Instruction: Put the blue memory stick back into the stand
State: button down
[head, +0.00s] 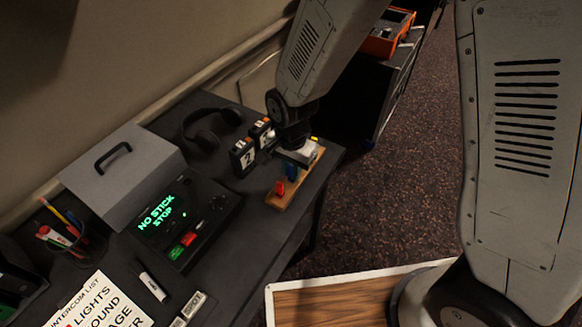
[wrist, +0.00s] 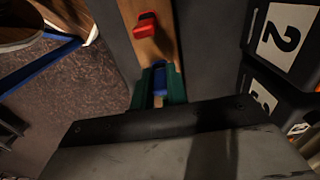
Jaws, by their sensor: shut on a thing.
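The wooden stand (head: 282,201) lies near the right end of the dark desk. A red stick (head: 280,187) is at its near end and a bit of yellow (head: 314,139) shows at its far end. My gripper (head: 293,165) is over the middle of the stand, shut on the blue memory stick (head: 292,172). In the wrist view the blue stick (wrist: 159,82) sits between my green fingertips (wrist: 159,88), in line with the stand (wrist: 152,48) and the red stick (wrist: 147,25). I cannot tell whether its lower end is in a slot.
Black boxes numbered 2 (head: 243,158) and 3 (head: 263,134) stand close left of my gripper. Headphones (head: 210,128) lie behind. A console (head: 185,215) reads "NO STICK STOP". The desk edge is close right of the stand.

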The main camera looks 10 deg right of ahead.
jog(key=shift+f, duration=0.25)
jog(key=c, duration=1.3)
grip_release()
notch_tip(320, 180, up, 8)
jog(key=shift+f, duration=0.1)
jog(key=s+d+r+n+t, duration=0.1)
jog(key=s+d+r+n, duration=0.6)
jog(key=s+d+r, duration=1.2)
jog(key=shift+d+r+n, duration=0.3)
jog(key=shift+d+r, duration=0.3)
jog(key=shift+d, duration=0.35)
